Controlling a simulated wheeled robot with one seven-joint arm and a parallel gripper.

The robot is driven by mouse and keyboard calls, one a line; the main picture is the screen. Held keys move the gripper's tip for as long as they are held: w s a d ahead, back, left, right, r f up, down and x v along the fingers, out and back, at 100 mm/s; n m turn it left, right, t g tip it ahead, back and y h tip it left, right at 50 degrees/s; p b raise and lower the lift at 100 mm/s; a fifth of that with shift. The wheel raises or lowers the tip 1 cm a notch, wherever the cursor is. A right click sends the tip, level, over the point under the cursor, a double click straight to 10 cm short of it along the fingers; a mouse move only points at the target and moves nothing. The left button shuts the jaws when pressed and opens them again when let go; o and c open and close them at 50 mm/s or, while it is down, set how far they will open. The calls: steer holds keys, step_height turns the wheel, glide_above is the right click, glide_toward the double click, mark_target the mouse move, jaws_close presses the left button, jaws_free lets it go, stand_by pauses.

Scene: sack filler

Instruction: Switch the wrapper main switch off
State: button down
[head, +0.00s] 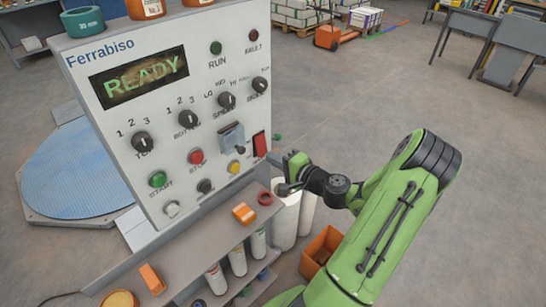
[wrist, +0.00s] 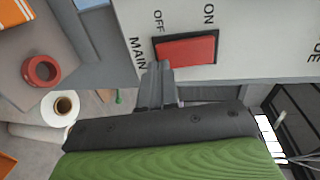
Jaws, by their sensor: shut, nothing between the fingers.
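The wrapper main switch is a red rocker (wrist: 187,49) in a dark frame, with MAIN and OFF printed at its left end and ON at its right end in the wrist view. In the head view the switch (head: 260,145) is at the panel's lower right edge. Which end of the rocker is pressed in is not clear. My gripper (wrist: 163,68) is shut and empty. Its fingertips are just below the OFF end in the wrist view; whether they touch the panel cannot be told. In the head view my green gripper body (head: 297,160) is right of the switch.
The Ferrabiso panel (head: 95,125) has a READY display (head: 139,77), several knobs and buttons, and a grey lever switch (head: 231,137) left of the red rocker. A shelf with an orange block (head: 244,213) and a red tape roll (head: 265,198) is below. White rolls (head: 286,215) stand beneath my gripper.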

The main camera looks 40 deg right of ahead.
steer(key=shift+w, duration=0.45)
steer(key=shift+f, duration=0.1)
